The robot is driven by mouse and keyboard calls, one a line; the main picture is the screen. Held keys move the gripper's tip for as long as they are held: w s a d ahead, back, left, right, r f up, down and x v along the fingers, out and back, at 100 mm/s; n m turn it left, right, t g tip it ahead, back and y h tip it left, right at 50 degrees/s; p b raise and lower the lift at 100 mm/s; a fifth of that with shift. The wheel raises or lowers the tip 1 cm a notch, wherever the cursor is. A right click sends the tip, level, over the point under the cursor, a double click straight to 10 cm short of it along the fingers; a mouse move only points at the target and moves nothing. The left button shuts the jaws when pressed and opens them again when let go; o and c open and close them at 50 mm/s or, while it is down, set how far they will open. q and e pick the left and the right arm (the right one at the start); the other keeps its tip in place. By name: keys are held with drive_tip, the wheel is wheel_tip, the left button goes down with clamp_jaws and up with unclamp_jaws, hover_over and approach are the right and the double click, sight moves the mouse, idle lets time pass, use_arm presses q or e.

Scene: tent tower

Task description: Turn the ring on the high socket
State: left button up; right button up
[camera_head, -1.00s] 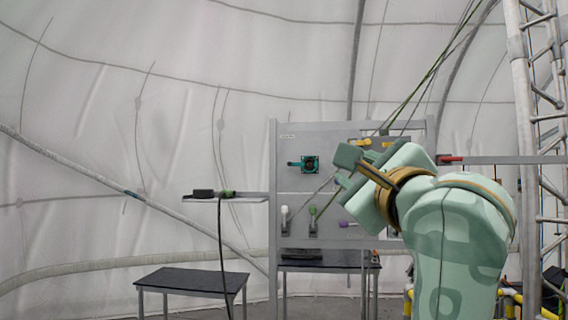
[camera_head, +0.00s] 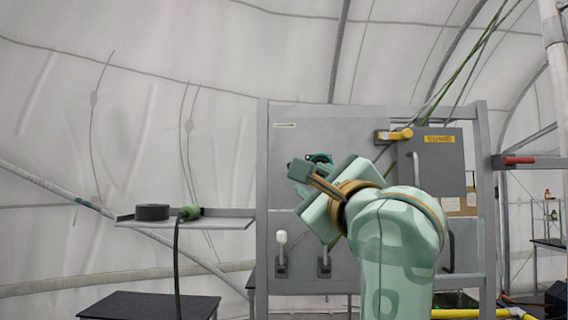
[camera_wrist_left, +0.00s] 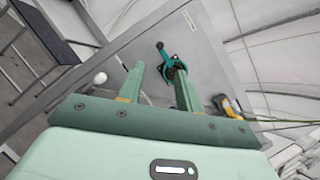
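The high socket (camera_head: 319,158) is a dark fitting with a teal ring and a side lever, high on the grey panel; my gripper partly covers it in the head view. In the left wrist view the teal ring (camera_wrist_left: 172,64) shows near the tip of the right-hand finger, its lever pointing up and left. My left gripper (camera_wrist_left: 158,70) is open, with nothing between its fingers. In the head view its arm reaches up from lower right, and the gripper (camera_head: 304,186) is in front of the panel. Whether a finger touches the ring cannot be told. My right gripper is not in view.
The panel (camera_head: 290,150) also carries a yellow handle (camera_head: 394,135), a grey box (camera_head: 440,165) and a white-knobbed lever (camera_head: 281,238). A shelf (camera_head: 232,222) at left holds a green cable plug (camera_head: 189,213) and a black round object (camera_head: 152,212). A red handle (camera_head: 518,160) is at right.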

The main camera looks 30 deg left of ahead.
sight(289, 163)
use_arm(q)
drive_tip(key=p+x, duration=0.5)
drive_tip(key=x, duration=0.8)
drive_tip(key=shift+a+r, duration=0.15)
drive_tip(key=shift+w+a+p, duration=0.3)
drive_tip(key=shift+a, duration=0.1)
clamp_jaws()
